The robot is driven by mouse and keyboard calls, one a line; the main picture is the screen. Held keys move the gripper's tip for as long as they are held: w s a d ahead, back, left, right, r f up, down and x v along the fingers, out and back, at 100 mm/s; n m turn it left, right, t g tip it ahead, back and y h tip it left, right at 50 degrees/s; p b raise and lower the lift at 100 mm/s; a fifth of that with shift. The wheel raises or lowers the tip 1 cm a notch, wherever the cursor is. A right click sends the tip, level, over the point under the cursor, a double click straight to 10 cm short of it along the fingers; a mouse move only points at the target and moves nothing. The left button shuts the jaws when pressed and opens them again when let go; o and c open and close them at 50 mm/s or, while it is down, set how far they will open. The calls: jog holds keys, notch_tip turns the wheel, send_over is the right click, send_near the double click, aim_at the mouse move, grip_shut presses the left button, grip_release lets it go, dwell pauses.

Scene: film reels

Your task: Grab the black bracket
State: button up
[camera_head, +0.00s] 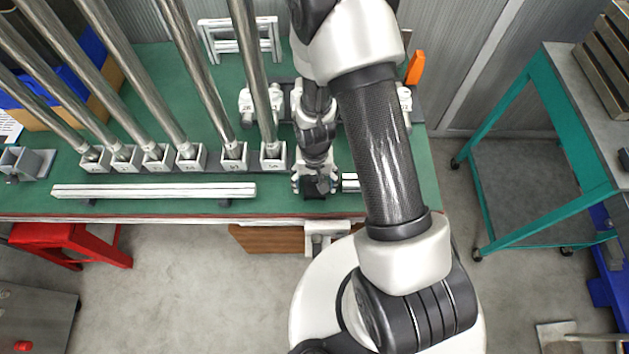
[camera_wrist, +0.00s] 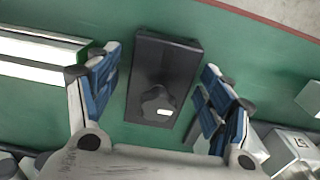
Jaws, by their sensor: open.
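The black bracket (camera_wrist: 168,50) is a dark box-like block with a star-shaped knob and a small white label. It lies on the green tabletop in the wrist view. My gripper (camera_wrist: 160,78) is open, with its blue-padded fingers on either side of the bracket. Gaps of green tabletop show between bracket and fingers. In the head view my gripper (camera_head: 315,184) is over the table near its front edge, and the bracket is mostly hidden beneath it.
A row of upright metal rods in grey holders (camera_head: 273,157) stands left of my gripper. A long pale bar (camera_head: 150,190) lies near the table's front edge. A silver bar (camera_wrist: 40,52) lies beside one finger. A teal cart (camera_head: 540,150) stands right.

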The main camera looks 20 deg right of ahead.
jog(key=shift+r, duration=0.1)
jog(key=c, duration=1.4)
